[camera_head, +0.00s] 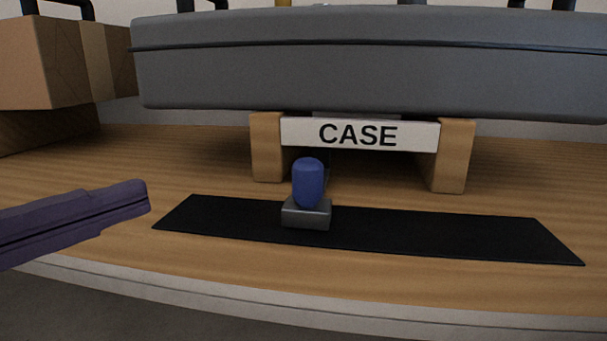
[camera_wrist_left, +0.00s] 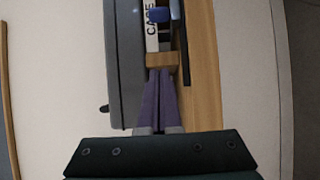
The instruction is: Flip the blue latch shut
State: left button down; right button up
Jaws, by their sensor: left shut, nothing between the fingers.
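The blue latch (camera_head: 308,183) stands upright on a small grey block (camera_head: 306,214), on a black strip (camera_head: 430,233) in front of the grey case (camera_head: 380,75). My left gripper (camera_head: 147,196) has purple fingers and is shut and empty. It is left of the latch and apart from it, by the strip's left end. Its fingers also show in the left wrist view (camera_wrist_left: 161,72). My right gripper is in neither view.
A white CASE sign (camera_head: 300,133) spans two wooden posts (camera_head: 455,157) just behind the latch. A cardboard box (camera_head: 50,65) stands at the back left. The wooden shelf (camera_head: 200,180) ends at a pale front edge (camera_head: 200,295). The wood between gripper and latch is clear.

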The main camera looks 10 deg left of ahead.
aim_at(308, 183)
pick_arm(q)
jog(key=x, duration=0.8)
jog(key=shift+w+d, duration=0.1)
jog(key=shift+w, duration=0.1)
jog(key=d, duration=0.4)
jog(key=shift+s, duration=0.3)
jog(key=shift+s+d, duration=0.1)
